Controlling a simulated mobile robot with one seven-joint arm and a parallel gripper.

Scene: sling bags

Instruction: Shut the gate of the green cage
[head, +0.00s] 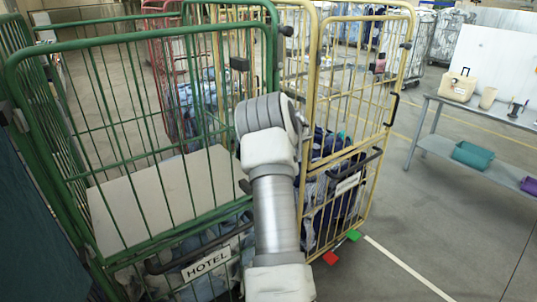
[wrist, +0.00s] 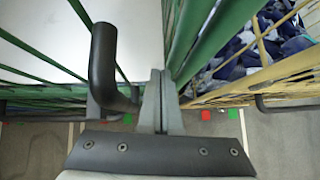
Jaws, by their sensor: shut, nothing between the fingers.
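The green cage (head: 140,37) stands at the left in the head view, with a black-handled lower front panel marked HOTEL (head: 206,264). Its tall barred green front spans the space above a pale shelf (head: 160,190). I cannot tell how far its gate stands from the frame. My arm covers part of the cage's right side, and my gripper is hidden there. In the wrist view my gripper (wrist: 160,74) is shut and empty. A black handle (wrist: 103,65) is just left of the fingers. Green bars (wrist: 203,38) run close on their right; contact is unclear.
A yellow cage (head: 318,105) with dark blue cloth stands close on the right of the green cage. A red cage (head: 160,50) is behind. A grey table (head: 455,106) with several items stands far right, with open floor (head: 440,220) before it.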

